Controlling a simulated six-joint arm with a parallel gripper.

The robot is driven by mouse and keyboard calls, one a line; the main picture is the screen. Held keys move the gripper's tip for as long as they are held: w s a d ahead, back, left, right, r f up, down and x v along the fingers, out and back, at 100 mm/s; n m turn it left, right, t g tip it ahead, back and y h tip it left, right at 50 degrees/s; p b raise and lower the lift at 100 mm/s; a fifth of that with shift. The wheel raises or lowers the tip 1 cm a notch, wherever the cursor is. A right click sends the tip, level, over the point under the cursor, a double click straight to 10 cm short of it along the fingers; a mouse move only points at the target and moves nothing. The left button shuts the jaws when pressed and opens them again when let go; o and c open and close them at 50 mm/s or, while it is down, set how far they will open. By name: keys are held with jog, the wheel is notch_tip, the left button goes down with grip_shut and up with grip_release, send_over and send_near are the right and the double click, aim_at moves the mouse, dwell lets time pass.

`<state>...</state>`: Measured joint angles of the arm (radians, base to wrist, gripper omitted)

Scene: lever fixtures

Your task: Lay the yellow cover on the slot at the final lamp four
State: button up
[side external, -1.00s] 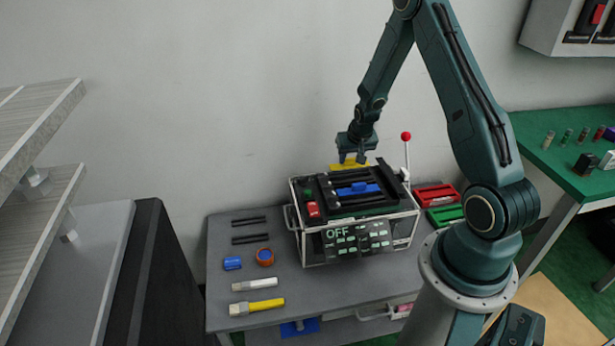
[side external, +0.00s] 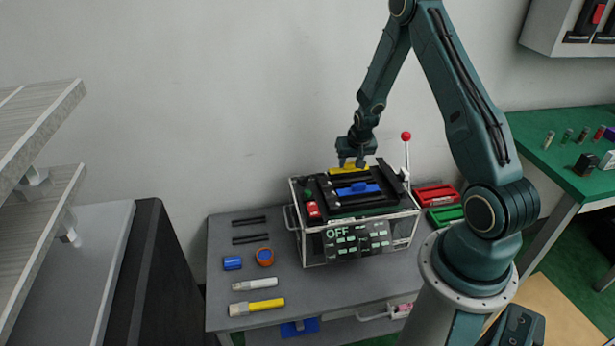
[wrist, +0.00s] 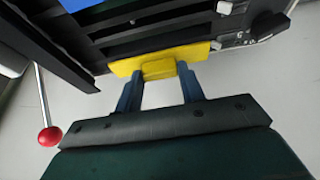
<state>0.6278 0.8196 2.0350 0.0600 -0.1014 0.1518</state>
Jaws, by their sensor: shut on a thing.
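The yellow cover (side external: 349,170) is a flat bar with a raised grip block; it also shows in the wrist view (wrist: 195,52). My gripper (side external: 353,161) is shut on the grip block, and in the wrist view its two fingers (wrist: 160,82) stand either side of it. The cover is at the back edge of the black slotted top of the machine (side external: 318,194). I cannot tell whether it touches the top. A blue cover (side external: 358,189) lies across the middle slots. The front display (side external: 358,238) reads OFF. The lamp four is not clearly identifiable.
A lever with a red knob (side external: 406,136) stands upright at the machine's right rear, also in the wrist view (wrist: 50,136). Red (side external: 436,195) and green (side external: 445,215) trays lie right of the machine.

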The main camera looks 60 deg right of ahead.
jog(key=shift+f, duration=0.4)
jog(key=o, duration=1)
jog(key=shift+r, duration=0.15)
jog(key=v, duration=1.3)
jog(key=shift+r, duration=0.25)
jog(key=shift+s+a+r, duration=0.1)
jog(key=shift+a, duration=0.1)
